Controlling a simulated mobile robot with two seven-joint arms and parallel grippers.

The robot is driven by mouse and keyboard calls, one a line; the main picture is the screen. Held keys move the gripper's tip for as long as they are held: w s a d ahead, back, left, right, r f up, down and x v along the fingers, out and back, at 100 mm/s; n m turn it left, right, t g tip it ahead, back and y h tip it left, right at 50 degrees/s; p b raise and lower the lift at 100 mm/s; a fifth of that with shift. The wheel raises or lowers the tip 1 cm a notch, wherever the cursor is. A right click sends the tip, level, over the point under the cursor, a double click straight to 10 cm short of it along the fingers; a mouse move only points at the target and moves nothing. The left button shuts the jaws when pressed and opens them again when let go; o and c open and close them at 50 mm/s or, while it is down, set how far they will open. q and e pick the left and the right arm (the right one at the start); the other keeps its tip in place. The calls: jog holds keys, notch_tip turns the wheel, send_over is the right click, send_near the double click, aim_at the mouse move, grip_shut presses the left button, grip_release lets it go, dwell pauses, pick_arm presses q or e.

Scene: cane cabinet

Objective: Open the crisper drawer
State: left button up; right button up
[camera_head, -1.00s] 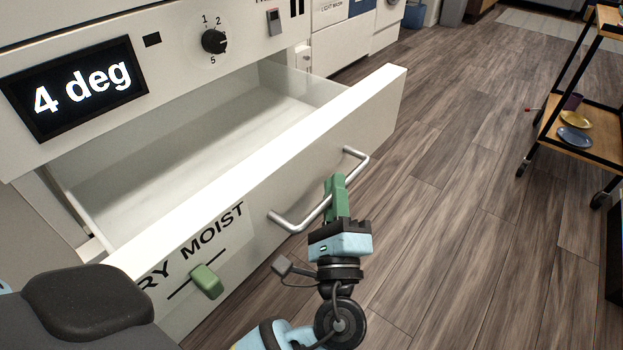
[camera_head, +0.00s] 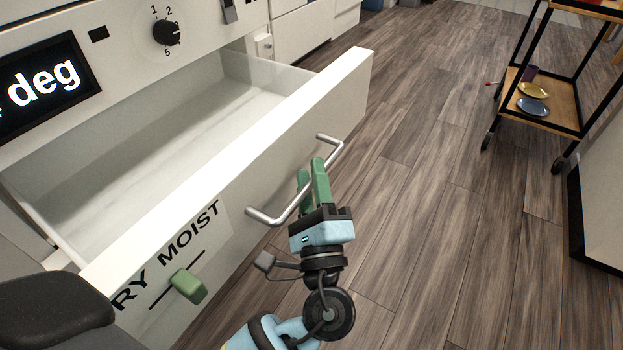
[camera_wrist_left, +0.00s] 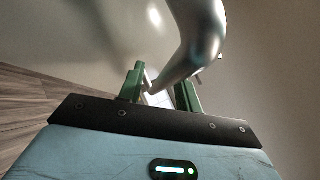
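The crisper drawer (camera_head: 235,178) is pulled well out of the white cabinet, and its empty inside shows. Its front carries a silver bar handle (camera_head: 265,217), which also shows large in the left wrist view (camera_wrist_left: 198,35). My left gripper (camera_head: 312,170) is at the handle, with its two green fingers apart. In the left wrist view the left gripper's fingers (camera_wrist_left: 160,85) show a gap, with the handle's curved bar reaching down near it. I cannot tell whether a finger touches the bar. My right gripper is not in view.
A green slider (camera_head: 188,286) sits on the drawer front below the "MOIST" lettering. A black dial (camera_head: 167,33) and a display (camera_head: 45,88) are above the drawer. A wheeled cart (camera_head: 545,105) with plates stands at the right. The wooden floor (camera_head: 430,190) between is clear.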

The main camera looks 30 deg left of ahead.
pick_arm(q)
jog(key=v, duration=0.7)
jog(key=shift+s+d+f, duration=0.15)
jog(key=shift+s+d, duration=0.05)
jog(key=shift+s, duration=0.1)
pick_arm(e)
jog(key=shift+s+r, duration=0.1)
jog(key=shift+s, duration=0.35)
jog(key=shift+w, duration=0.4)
